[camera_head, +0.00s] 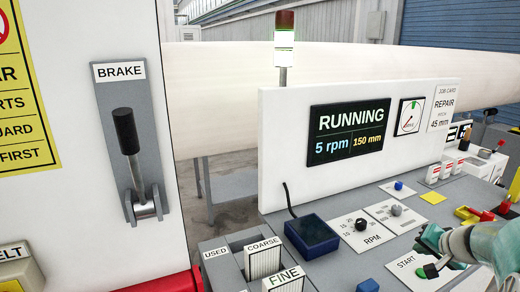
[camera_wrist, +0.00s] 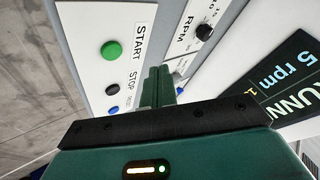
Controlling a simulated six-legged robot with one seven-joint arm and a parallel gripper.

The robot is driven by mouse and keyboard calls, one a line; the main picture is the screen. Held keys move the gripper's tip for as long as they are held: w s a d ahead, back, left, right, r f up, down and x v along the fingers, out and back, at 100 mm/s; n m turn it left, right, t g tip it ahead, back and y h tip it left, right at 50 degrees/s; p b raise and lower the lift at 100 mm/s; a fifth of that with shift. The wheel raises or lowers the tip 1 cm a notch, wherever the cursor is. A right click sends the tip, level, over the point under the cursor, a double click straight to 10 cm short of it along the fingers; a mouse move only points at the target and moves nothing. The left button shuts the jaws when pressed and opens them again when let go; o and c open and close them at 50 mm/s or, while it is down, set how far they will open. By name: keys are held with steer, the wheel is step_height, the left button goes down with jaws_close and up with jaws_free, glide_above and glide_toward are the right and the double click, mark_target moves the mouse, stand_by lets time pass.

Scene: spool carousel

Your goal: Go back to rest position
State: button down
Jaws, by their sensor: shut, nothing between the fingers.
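My gripper (camera_head: 432,240) is at the lower right in the head view, over the control panel beside the START label. In the wrist view its dark green fingers (camera_wrist: 158,86) are together, with nothing held between them. The green START button (camera_wrist: 111,50) is to the left of the fingers in that view, apart from them in the picture. The button (camera_head: 430,271) also shows in the head view, just below my gripper. The display (camera_head: 347,131) reads RUNNING, 5 rpm, 150 mm.
The brake lever (camera_head: 128,148) stands upright on its grey plate at left. A signal tower (camera_head: 284,38) rises behind the display panel. The RPM knob (camera_head: 361,224), a dark blue box (camera_head: 312,234) and COARSE and FINE blocks stand on the console. A large pale roll runs behind.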

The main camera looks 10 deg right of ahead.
steer(key=s+a+r+n+g+y, duration=0.1)
steer(key=a+r+n, duration=0.1)
steer(key=a, duration=0.8)
steer(key=s+a+r+n+g+y, duration=0.1)
steer(key=a+r+n, duration=0.15)
steer(key=a, duration=0.75)
steer(key=s+a+n+g+h, duration=0.1)
steer(key=s+a+n, duration=0.4)
steer(key=s+a, duration=0.8)
steer(key=shift+a, duration=0.35)
